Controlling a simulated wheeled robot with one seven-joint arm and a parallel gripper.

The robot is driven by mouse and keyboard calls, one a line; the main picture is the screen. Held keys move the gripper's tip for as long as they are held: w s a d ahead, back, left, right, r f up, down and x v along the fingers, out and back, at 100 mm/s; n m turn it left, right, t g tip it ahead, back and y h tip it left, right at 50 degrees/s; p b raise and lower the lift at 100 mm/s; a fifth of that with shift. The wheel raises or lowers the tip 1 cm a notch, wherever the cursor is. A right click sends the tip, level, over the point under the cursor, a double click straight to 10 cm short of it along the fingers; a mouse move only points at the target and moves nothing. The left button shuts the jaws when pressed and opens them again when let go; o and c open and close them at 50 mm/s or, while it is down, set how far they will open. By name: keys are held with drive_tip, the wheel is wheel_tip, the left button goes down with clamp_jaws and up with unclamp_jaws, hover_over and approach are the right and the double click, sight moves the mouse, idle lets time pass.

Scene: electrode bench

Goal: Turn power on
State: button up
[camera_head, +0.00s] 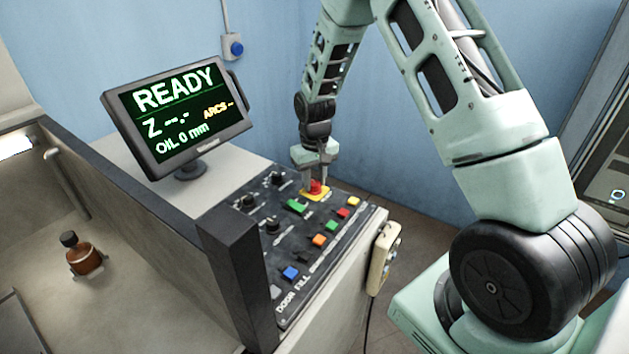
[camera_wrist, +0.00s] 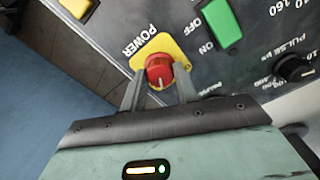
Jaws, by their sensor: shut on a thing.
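The red power knob (camera_head: 316,187) sits on a yellow plate (camera_head: 312,194) at the far end of the dark control panel (camera_head: 256,238). In the wrist view the red knob (camera_wrist: 159,69) lies between my two fingers, with the label POWER beside its yellow plate (camera_wrist: 180,48). My gripper (camera_head: 315,180) points down at the panel, and it also shows in the wrist view (camera_wrist: 158,80). Its fingers are shut on the red knob. The display (camera_head: 178,112) reads READY, with "Z --.-", "ARCS --" and "OIL 0 mm".
A green button (camera_head: 296,206) marked ON and OFF is close to the knob. Black dials (camera_head: 272,226) and several coloured buttons (camera_head: 318,240) fill the panel. A pendant (camera_head: 383,258) hangs on its right side. A brown bottle (camera_head: 83,256) stands in the tank at left.

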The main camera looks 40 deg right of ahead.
sight(315, 183)
drive_tip(key=shift+m, duration=0.8)
drive_tip(key=o, duration=1)
wheel_tip(315, 183, up, 18)
drive_tip(key=b, duration=0.3)
drive_tip(key=shift+f, duration=0.25)
